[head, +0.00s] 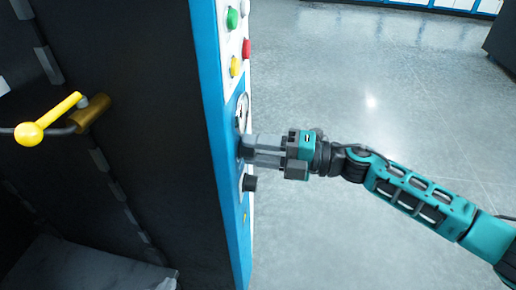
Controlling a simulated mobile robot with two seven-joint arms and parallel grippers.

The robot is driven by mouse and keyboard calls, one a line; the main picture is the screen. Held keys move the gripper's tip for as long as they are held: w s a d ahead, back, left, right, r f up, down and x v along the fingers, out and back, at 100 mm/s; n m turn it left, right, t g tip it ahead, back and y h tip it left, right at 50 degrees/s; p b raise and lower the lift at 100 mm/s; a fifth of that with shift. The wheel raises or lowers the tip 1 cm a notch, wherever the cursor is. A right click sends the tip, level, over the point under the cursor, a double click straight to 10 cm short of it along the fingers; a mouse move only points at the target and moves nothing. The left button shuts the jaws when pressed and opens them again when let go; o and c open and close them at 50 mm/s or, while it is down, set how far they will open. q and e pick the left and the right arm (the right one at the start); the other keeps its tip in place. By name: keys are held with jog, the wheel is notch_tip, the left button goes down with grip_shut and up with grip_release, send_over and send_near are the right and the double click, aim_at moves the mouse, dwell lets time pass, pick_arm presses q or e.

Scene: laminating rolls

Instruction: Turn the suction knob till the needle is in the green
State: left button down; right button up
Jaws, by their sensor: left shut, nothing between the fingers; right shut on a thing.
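My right gripper (246,150) comes in from the right and is shut on a dark knob (240,146) on the narrow, blue-edged control panel (218,120). The fingers hide most of this knob, and its label cannot be read. A round dial (242,112) sits just above the fingers, seen almost edge-on. Its needle and any green band cannot be made out. A second black knob (250,183) on a white plate sits just below the fingers, apart from them. My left gripper is not in view.
Above the dial are green (232,19), red (246,49) and yellow (235,66) buttons. A yellow-handled lever (55,116) sticks out from the dark machine side (130,90) at left. The grey floor (380,80) to the right is open.

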jog(key=o, duration=1.1)
jog(key=shift+c, duration=0.2)
jog(key=b+v, duration=0.2)
jog(key=v, duration=1)
jog(key=shift+d, duration=0.4)
jog(key=shift+s, duration=0.1)
